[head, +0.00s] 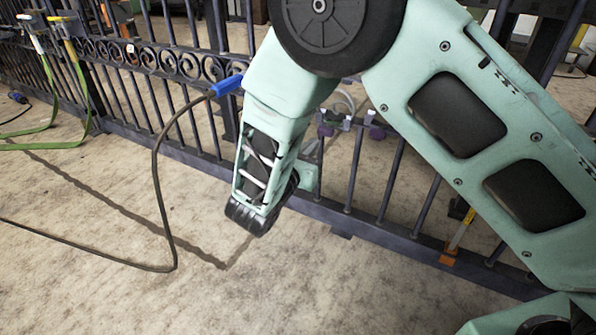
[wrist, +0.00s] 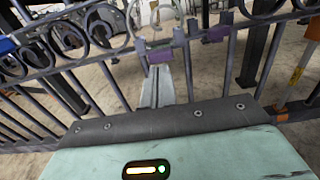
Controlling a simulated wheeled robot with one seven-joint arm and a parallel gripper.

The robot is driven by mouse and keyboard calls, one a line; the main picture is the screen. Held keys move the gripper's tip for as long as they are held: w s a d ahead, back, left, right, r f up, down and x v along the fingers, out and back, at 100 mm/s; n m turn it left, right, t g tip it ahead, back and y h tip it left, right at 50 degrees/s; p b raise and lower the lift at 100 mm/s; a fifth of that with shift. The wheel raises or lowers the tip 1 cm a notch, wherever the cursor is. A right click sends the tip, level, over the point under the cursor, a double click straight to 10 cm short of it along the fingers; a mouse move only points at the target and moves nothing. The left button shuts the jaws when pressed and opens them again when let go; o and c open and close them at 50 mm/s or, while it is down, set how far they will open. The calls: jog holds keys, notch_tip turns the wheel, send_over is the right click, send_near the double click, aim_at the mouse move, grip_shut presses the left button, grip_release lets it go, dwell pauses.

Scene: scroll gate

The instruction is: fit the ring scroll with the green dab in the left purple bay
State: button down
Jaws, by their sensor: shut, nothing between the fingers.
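The left purple bay (wrist: 160,57) shows near the middle of the wrist view. The right purple bay (wrist: 218,34) is up and to its right. In the head view, the left bay (head: 326,130) and right bay (head: 377,132) sit on the gate just right of my forearm. My gripper (wrist: 158,73) is shut and empty, its pale fingers together, with the tips overlapping the lower edge of the left bay in the picture. I cannot tell if they touch it.
The dark metal gate (head: 190,155) runs across, with a row of fixed scrolls (head: 165,58) left of my arm. A black cable (head: 157,190) hangs from a blue clip (head: 227,85). Green straps (head: 84,100) hang farther left. The floor in front is mostly clear.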

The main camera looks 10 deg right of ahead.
aim_at(324, 133)
jog(key=b+x, duration=0.1)
jog(key=x, duration=0.2)
jog(key=shift+w+d+f+b, duration=0.1)
jog(key=shift+f+b, duration=0.05)
jog(key=shift+b, duration=0.25)
jog(key=shift+w+d, duration=0.2)
jog(key=shift+w, duration=0.05)
jog(key=shift+w+d+r+p, duration=0.15)
jog(key=shift+w+d+p, duration=0.25)
jog(key=shift+w+p, duration=0.1)
jog(key=shift+w+d+r+p, duration=0.2)
jog(key=shift+w+d+p, duration=0.25)
jog(key=shift+w+d+f, duration=0.15)
jog(key=shift+w+f, duration=0.05)
jog(key=shift+w, duration=0.05)
